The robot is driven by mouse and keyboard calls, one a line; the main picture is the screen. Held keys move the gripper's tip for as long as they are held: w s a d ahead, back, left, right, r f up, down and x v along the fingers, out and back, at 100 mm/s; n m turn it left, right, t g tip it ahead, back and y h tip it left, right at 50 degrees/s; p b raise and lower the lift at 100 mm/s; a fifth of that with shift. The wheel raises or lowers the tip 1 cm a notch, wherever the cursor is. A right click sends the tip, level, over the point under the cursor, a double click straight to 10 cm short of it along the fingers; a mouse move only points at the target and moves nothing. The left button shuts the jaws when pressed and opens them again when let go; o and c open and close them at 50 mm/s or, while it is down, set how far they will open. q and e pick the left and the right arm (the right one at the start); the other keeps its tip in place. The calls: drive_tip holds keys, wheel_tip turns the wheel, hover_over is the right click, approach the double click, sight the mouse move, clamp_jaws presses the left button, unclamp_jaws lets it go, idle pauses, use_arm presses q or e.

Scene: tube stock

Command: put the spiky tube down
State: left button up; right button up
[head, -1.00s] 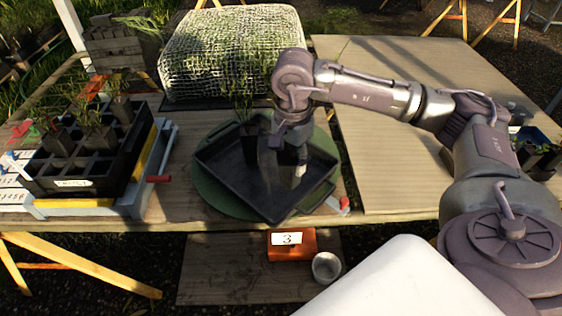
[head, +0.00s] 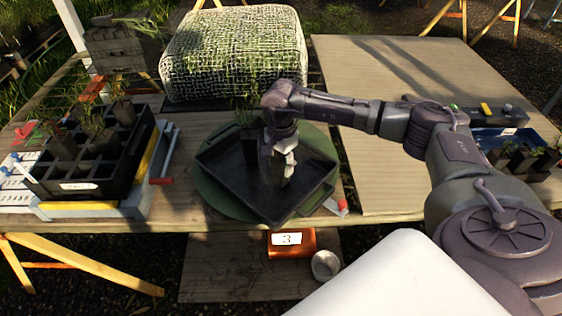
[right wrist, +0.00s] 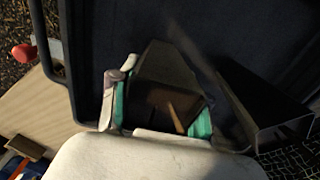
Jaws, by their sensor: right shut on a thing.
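My right gripper (head: 286,168) is over the black tray (head: 312,192), in its middle. In the right wrist view its teal-padded fingers (right wrist: 160,112) are shut on a dark tapered tube (right wrist: 165,70) with a brown, soil-like inside and a thin tan stick. Its leaves cannot be made out, and I cannot tell whether its base touches the tray. Another dark tube (head: 249,148) with thin green leaves stands in the tray just left of the gripper. It also shows in the right wrist view (right wrist: 262,105), beside the held one. My left gripper is not in view.
The tray rests on a round green mat (head: 210,195). A black crate (head: 80,170) with several potted tubes stands at left. A mesh-covered block (head: 235,55) is behind, and a blue tray (head: 500,135) with plants is at right. The front of the tray looks clear.

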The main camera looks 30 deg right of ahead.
drive_tip(key=shift+f, duration=0.1)
drive_tip(key=o, duration=1.3)
drive_tip(key=shift+c, duration=0.2)
drive_tip(key=shift+r, duration=0.5)
wheel_tip(320, 180, up, 11)
drive_tip(key=shift+r+b, duration=0.2)
drive_tip(key=shift+b, duration=0.5)
